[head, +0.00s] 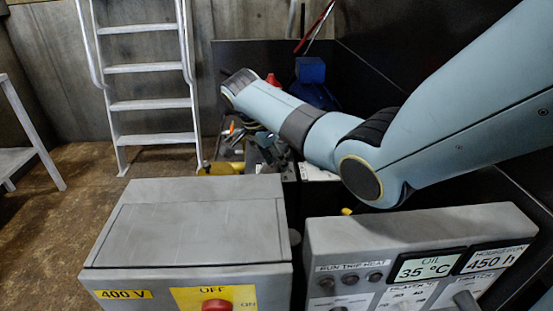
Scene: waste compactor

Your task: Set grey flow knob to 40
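A grey control panel (425,232) stands at the lower right, cut off by the bottom edge. A grey knob (466,300) shows at its lower right, only partly in view. Its label is too small to read, so I cannot tell whether it is the flow knob. My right arm reaches in from the right above and behind the panel. My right gripper (266,152) seems to be the dark grey part beyond the forearm, among clutter and away from the panel. Its finger opening cannot be made out. My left gripper is not in view.
A grey 400 V box (190,222) with a red OFF knob (216,305) stands left of the panel. The oil display (427,266) reads 35 °C; the hours display (494,258) reads 450 h. A ladder (148,90) stands behind. Floor at left is clear.

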